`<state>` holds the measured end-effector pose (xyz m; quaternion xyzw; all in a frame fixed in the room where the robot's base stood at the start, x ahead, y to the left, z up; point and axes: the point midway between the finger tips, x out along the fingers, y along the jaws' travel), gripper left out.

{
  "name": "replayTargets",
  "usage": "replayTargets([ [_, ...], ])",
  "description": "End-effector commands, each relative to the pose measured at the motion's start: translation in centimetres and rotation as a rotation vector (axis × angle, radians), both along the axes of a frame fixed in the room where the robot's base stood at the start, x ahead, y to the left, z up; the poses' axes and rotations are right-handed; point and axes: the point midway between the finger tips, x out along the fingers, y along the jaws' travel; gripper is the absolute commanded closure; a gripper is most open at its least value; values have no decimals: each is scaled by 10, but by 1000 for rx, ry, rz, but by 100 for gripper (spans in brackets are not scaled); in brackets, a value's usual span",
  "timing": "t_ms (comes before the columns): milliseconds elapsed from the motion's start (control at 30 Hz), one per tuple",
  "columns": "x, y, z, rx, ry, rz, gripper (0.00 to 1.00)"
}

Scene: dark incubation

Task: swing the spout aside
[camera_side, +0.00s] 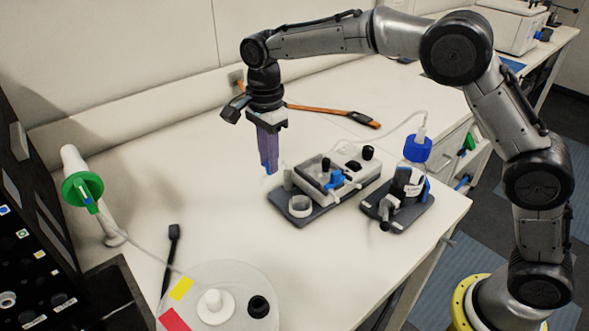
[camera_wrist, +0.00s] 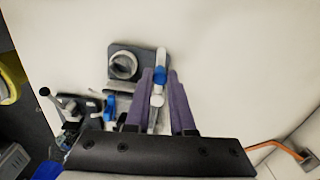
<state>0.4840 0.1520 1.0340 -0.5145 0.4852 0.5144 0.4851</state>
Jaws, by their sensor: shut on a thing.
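My gripper (camera_side: 269,170) points down with its purple fingers at the left end of a small grey dispensing unit (camera_side: 350,186). The fingers hide part of the spout. A white round cup (camera_side: 300,207) sits on the unit's dark base, just in front of the fingers; in the wrist view the cup (camera_wrist: 122,65) lies left of the spout, apart from it.
A blue-capped bottle (camera_side: 411,172) stands on a dark holder right of the unit, with a clear tube rising from its cap. An orange-handled tool (camera_side: 335,112) lies behind. A white disc (camera_side: 235,290) and green-collared stand (camera_side: 82,188) are at left. The table left of my gripper is clear.

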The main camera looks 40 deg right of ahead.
Motion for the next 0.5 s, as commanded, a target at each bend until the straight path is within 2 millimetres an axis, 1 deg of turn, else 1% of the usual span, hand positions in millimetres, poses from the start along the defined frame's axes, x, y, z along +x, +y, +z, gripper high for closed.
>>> replayTargets([
  [167, 2, 0, 0, 0, 0, -25, 98],
  [400, 12, -1, 0, 0, 0, -217, 98],
  [500, 13, -1, 0, 1, -1, -240, 98],
])
